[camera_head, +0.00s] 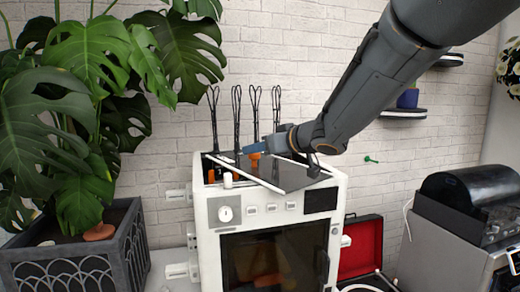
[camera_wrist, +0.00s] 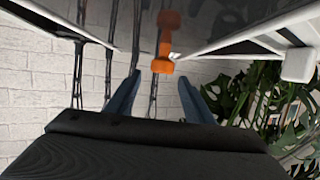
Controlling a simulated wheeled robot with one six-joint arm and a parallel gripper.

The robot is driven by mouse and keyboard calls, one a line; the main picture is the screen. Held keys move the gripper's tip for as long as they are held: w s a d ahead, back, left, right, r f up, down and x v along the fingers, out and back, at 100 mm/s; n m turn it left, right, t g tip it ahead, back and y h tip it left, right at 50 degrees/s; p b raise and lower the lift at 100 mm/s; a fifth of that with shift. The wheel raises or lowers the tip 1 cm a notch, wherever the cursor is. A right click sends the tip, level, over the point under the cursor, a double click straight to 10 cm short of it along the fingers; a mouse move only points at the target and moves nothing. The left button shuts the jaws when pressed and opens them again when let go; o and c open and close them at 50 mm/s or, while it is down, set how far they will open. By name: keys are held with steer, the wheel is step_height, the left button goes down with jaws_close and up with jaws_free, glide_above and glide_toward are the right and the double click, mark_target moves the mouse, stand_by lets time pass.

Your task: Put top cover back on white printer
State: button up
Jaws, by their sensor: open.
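The white printer (camera_head: 207,250) stands in the middle of the head view, with a dial, buttons and a dark front window. Its dark, glossy top cover (camera_head: 295,180) lies askew on the top, turned against the frame, leaving an opening at the left. An orange handle (camera_head: 254,160) stands on the cover; it also shows in the wrist view (camera_wrist: 163,66), with its reflection above it. My gripper (camera_head: 256,148) is open and empty, close to the handle. In the wrist view my gripper's blue fingers (camera_wrist: 160,88) sit either side of the handle's line, apart from it.
Several black wire loops (camera_head: 237,115) rise behind the printer's top. A large plant in a dark planter (camera_head: 70,262) stands at the left. An open red-lined case (camera_head: 362,247) and a grey machine (camera_head: 455,230) are at the right. A brick wall is behind.

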steer(key=shift+r, duration=0.5)
steer(key=v, duration=1.2)
